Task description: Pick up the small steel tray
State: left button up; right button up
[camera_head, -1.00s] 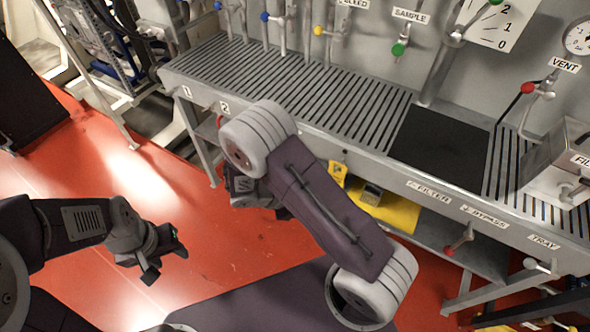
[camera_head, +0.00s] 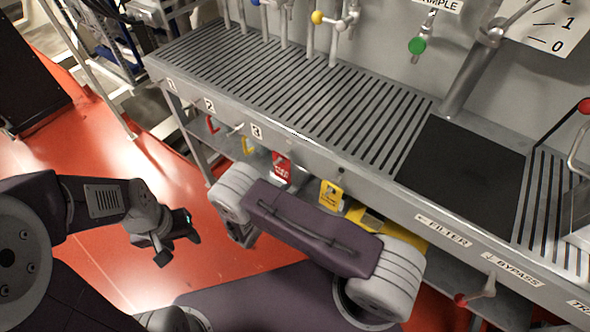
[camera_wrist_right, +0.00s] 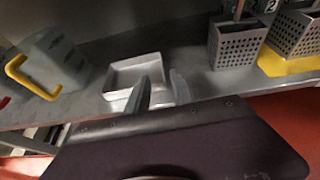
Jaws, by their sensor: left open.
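The small steel tray (camera_wrist_right: 124,94), a shallow open rectangular pan, sits on a grey shelf in the right wrist view. My right gripper (camera_wrist_right: 161,88) is open, its two fingers apart at the tray's right side. The left finger overlaps the tray's right part in the picture; the other finger is just past its right edge. I cannot tell whether they touch it. In the head view the tray and right gripper are hidden behind my right arm and the bench. My left gripper (camera_head: 178,240) is open and empty above the red floor, far from the tray.
In the wrist view, a clear jug with a yellow handle (camera_wrist_right: 48,68) stands left of the tray. Perforated metal baskets (camera_wrist_right: 234,46) stand to the right, near a yellow sheet (camera_wrist_right: 285,64). The slatted bench (camera_head: 300,100) overhangs, with a red-knobbed valve (camera_head: 475,294) at its front.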

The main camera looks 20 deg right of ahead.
aim_at(305, 179)
jog(key=x, duration=0.3)
jog(key=shift+d+f, duration=0.15)
jog(key=b+x, duration=0.2)
jog(key=x, duration=0.3)
jog(key=shift+s+f, duration=0.1)
grip_shut()
dwell(1.0)
